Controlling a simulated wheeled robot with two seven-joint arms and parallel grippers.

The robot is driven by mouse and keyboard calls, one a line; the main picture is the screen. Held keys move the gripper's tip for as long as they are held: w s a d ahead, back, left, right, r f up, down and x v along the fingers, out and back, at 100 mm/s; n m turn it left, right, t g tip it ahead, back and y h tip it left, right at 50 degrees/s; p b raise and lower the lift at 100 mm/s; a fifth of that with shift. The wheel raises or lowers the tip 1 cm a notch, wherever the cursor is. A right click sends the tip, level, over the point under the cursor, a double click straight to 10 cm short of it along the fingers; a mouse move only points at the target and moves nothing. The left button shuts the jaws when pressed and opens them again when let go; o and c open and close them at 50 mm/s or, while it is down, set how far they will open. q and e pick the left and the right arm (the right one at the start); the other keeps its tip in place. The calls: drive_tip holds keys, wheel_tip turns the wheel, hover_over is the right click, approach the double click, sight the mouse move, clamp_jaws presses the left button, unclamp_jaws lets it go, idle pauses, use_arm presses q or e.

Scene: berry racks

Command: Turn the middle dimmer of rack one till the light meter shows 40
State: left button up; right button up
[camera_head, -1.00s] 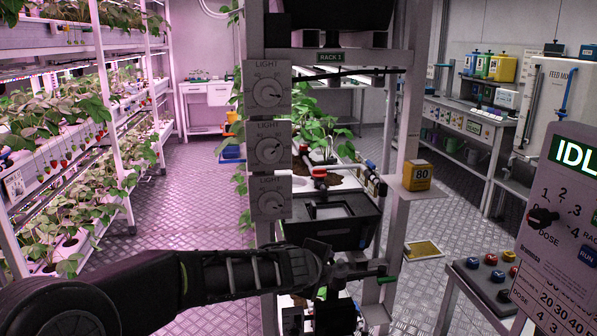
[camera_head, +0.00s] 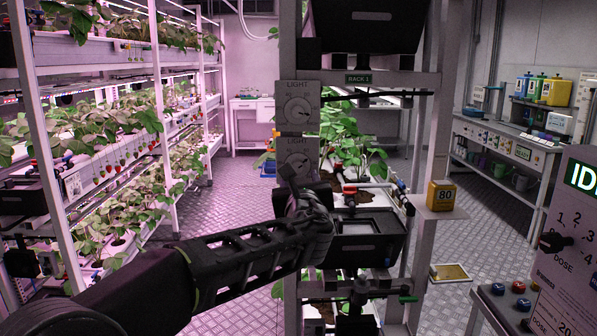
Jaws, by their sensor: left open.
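Rack one carries the sign RACK 1 (camera_head: 358,79). On its left post are dimmer plates marked LIGHT. The top dimmer (camera_head: 298,110) shows fully. The middle dimmer (camera_head: 298,161) shows its round dial, with its lower edge partly covered by my gripper. The bottom dimmer is hidden behind my left arm and gripper. A yellow light meter (camera_head: 441,195) on the right post reads 80. My left gripper (camera_head: 288,176) is open and points up at the lower left of the middle dimmer; I cannot tell whether it touches. My right gripper is out of view.
A black box (camera_head: 355,246) and green plants (camera_head: 345,140) are inside the rack. A grey control panel (camera_head: 570,245) and a button stand (camera_head: 510,300) are at the right. Planted racks (camera_head: 105,140) fill the left.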

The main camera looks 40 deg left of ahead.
sight(298, 169)
use_arm(q)
drive_tip(key=p+x, duration=0.1)
drive_tip(key=x, duration=0.5)
drive_tip(key=shift+w+a, duration=0.15)
drive_tip(key=shift+w, duration=0.05)
clamp_jaws()
idle(0.4)
